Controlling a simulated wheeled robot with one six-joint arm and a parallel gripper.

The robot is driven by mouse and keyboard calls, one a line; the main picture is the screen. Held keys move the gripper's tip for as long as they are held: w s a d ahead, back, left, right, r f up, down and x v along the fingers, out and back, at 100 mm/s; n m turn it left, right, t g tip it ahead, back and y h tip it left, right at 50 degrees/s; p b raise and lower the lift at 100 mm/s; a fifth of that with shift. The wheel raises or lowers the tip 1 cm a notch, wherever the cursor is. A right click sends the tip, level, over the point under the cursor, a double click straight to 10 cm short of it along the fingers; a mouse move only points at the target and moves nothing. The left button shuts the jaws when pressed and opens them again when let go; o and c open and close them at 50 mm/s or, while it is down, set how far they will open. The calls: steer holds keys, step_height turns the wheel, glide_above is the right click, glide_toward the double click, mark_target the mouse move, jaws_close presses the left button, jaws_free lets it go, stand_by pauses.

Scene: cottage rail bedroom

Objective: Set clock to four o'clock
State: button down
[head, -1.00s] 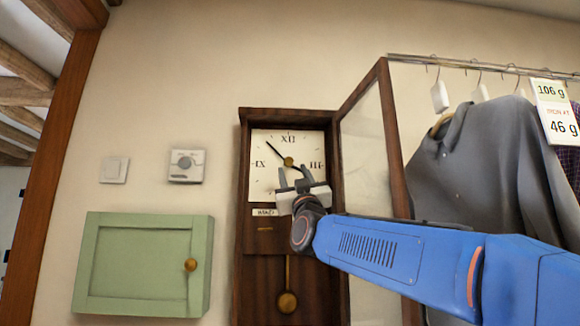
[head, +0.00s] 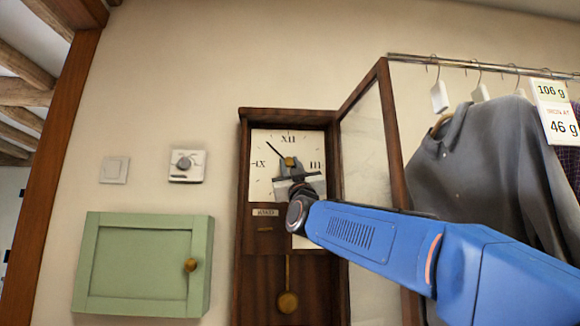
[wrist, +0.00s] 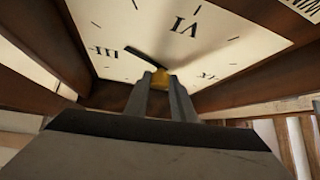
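The wall clock has a dark wooden case and a white face (head: 265,178) with Roman numerals; its glass door (head: 370,150) stands open to the right. A dark hand (head: 276,151) points up and left, between IX and XII. In the wrist view the face is upside down, and a dark hand (wrist: 143,56) points between III and VI. My gripper (head: 290,166) is at the brass centre knob (head: 290,161). In the wrist view its fingertips lie on either side of the knob (wrist: 160,77); whether they press on it is unclear. My gripper covers the lower face.
A brass pendulum (head: 287,301) hangs below the face. Left of the clock are a green wall cabinet (head: 140,265), a dial thermostat (head: 187,166) and a switch (head: 115,170). A grey shirt (head: 490,165) hangs from a rail (head: 480,65) at right, beyond the open door.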

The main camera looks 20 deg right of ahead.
steer(key=c, duration=2.5)
jaws_free()
steer(key=shift+a+m+h, duration=0.1)
steer(key=shift+m+h, duration=0.6)
steer(key=shift+c, duration=0.2)
steer(key=m+h, duration=0.2)
steer(key=m, duration=0.1)
steer(key=m+g+h, duration=0.1)
steer(key=m+h, duration=0.2)
steer(key=m+g+h, duration=0.1)
steer(key=m+h, duration=0.2)
steer(key=shift+w+a, duration=0.1)
steer(key=shift+a, duration=0.2)
steer(key=shift+a+m+g+h, duration=0.1)
steer(key=shift+m+g+h, duration=1.3)
steer(key=shift+m, duration=0.7)
steer(key=shift+a+m+g+h, duration=0.1)
steer(key=shift+m+g+h, duration=1)
steer(key=shift+m+h, duration=0.8)
steer(key=shift+r+m, duration=0.1)
steer(key=shift+m, duration=0.5)
steer(key=shift+d, duration=0.1)
steer(key=o, duration=1.1)
steer(key=shift+c, duration=0.2)
steer(key=v, duration=1.7)
steer(key=shift+s+a, duration=0.3)
